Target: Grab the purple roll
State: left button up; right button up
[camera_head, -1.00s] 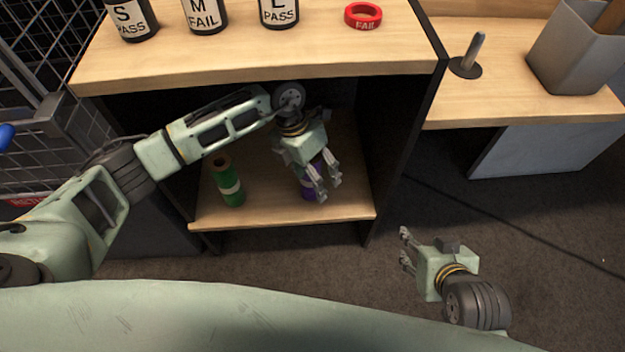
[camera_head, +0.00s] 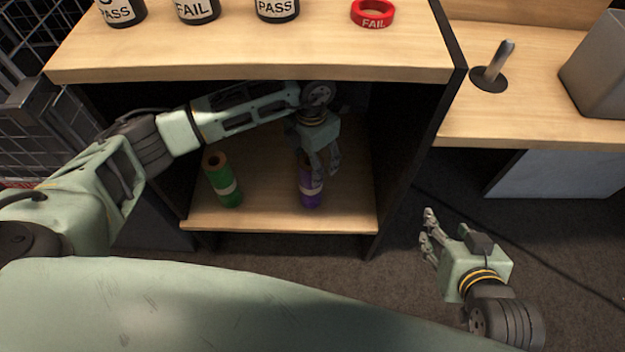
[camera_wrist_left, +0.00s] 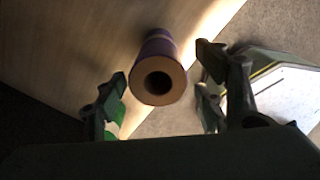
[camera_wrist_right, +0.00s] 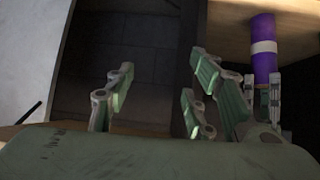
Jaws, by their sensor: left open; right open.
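The purple roll (camera_head: 310,193) stands upright on the lower shelf, with a pale band round it. The roll (camera_wrist_right: 264,50) also stands at the upper right in the right wrist view. My right gripper (camera_head: 430,235) is open and empty, outside the cabinet to the right.
A green roll (camera_head: 223,180) stands left of the purple one on the lower shelf (camera_head: 270,213). The cabinet top (camera_head: 250,55) overhangs my left arm and holds labelled black containers and a red ring (camera_head: 372,13). The dark side panel (camera_head: 415,150) bounds the shelf's right.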

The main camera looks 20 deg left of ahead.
pick_arm(q)
jog(key=f, duration=0.1)
jog(key=f+b, duration=0.1)
jog(key=f, duration=0.3)
jog(key=shift+w+a+f+b, duration=0.1)
jog(key=shift+w+a+b, duration=0.05)
jog(key=shift+a+b, duration=0.15)
jog(key=shift+f, duration=0.15)
grip_shut()
pick_arm(e)
jog(key=w+a+r+t+y, duration=0.1)
jog(key=w+a+r+t, duration=0.1)
jog(key=w+r+t, duration=0.2)
notch_tip(320, 180, up, 4)
jog(key=shift+w+a+f+t, duration=0.2)
jog(key=shift+w+t, duration=0.2)
jog(key=shift+w, duration=0.15)
